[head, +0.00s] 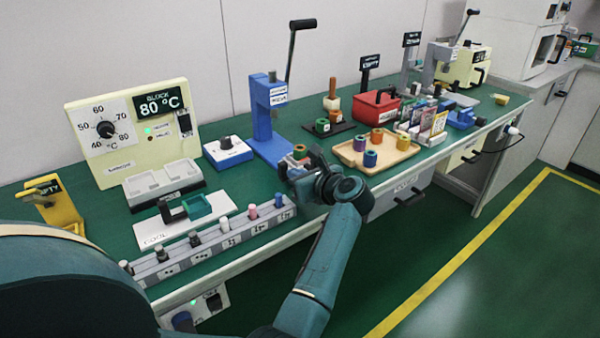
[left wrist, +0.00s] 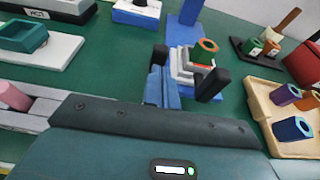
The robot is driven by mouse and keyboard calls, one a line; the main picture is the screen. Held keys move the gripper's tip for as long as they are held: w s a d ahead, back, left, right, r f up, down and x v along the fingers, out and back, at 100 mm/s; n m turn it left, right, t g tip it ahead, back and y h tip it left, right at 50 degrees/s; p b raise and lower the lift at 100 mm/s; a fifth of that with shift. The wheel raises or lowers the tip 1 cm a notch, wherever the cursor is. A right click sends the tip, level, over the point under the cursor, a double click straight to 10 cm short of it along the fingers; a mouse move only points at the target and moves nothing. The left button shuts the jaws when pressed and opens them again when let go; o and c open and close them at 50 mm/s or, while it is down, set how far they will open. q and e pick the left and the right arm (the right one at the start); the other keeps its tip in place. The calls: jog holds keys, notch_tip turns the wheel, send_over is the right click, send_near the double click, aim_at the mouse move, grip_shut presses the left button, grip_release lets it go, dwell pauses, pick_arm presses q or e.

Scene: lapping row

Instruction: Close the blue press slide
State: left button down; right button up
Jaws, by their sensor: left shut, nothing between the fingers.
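The blue press (head: 266,122) stands near the middle of the bench, with a long black-knobbed lever raised. Its grey slide sticks out at the front, toward the bench edge; in the left wrist view the stepped slide (left wrist: 184,66) carries a green and orange ring (left wrist: 205,50). My left gripper (head: 301,165) is at the front end of the slide, shut and empty. It covers part of the slide in the head view, and I cannot tell whether it touches it. My right gripper is not in view.
A wooden tray (head: 350,153) with several coloured rings lies right of the slide. A grey rack (head: 215,243) with several pegs runs along the front edge. A red box (head: 376,108) stands behind the tray.

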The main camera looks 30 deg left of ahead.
pick_arm(q)
jog(key=shift+w+a, duration=0.1)
jog(key=shift+a, duration=0.15)
jog(key=shift+w+a, duration=0.15)
jog(key=shift+a, duration=0.15)
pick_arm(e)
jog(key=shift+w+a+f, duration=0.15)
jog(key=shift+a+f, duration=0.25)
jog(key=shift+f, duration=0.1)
